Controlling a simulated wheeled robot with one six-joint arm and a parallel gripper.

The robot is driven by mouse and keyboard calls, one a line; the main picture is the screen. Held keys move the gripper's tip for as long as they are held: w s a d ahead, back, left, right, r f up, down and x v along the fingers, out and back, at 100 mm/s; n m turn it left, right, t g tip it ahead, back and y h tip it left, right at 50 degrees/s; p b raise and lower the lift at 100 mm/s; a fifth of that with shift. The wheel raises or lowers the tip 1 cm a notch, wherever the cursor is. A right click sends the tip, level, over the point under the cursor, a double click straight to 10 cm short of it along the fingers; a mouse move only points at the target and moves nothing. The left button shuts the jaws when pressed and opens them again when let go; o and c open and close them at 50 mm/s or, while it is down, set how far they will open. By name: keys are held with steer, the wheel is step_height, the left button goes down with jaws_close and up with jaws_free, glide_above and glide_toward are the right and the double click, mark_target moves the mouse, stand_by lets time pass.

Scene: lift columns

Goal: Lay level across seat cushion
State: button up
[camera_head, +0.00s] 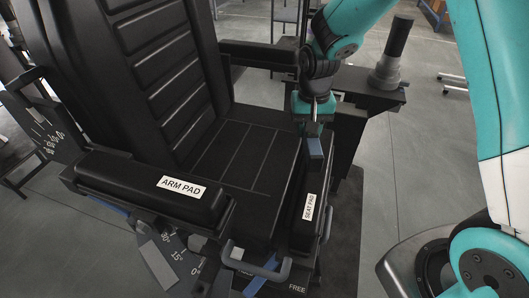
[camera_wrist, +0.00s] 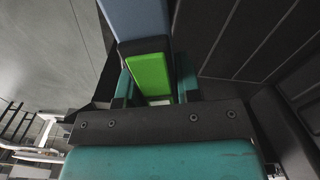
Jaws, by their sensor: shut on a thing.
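The black seat cushion (camera_head: 243,150), with stitched seams, lies in the middle of the head view; part of a black seamed surface (camera_wrist: 245,45) shows at the right in the wrist view. My gripper (camera_head: 313,124) points down at the cushion's right edge, near the part labelled SEAT PAD (camera_head: 309,207). It is shut on a blue bar, which looks like the level (camera_head: 315,149). In the wrist view the bar (camera_wrist: 137,18) has a bright green end face between my fingers. Whether the bar touches anything below is unclear.
The tall backrest (camera_head: 150,60) rises behind the cushion. The ARM PAD armrest (camera_head: 150,187) borders it in front, and another armrest (camera_head: 258,54) lies behind. A dark post with a grey base (camera_head: 391,55) stands at the right. A handle (camera_head: 255,268) juts out at the front.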

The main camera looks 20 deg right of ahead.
mark_target(278, 159)
steer(key=w+a+r+m, duration=0.35)
steer(key=a+r, duration=0.25)
steer(key=r, duration=0.4)
step_height(278, 159, down, 20)
steer(key=shift+w+a+r+p, duration=0.1)
steer(key=shift+r+p, duration=0.05)
steer(key=shift+p, duration=0.6)
steer(key=o, duration=1.1)
steer(key=shift+c, duration=0.2)
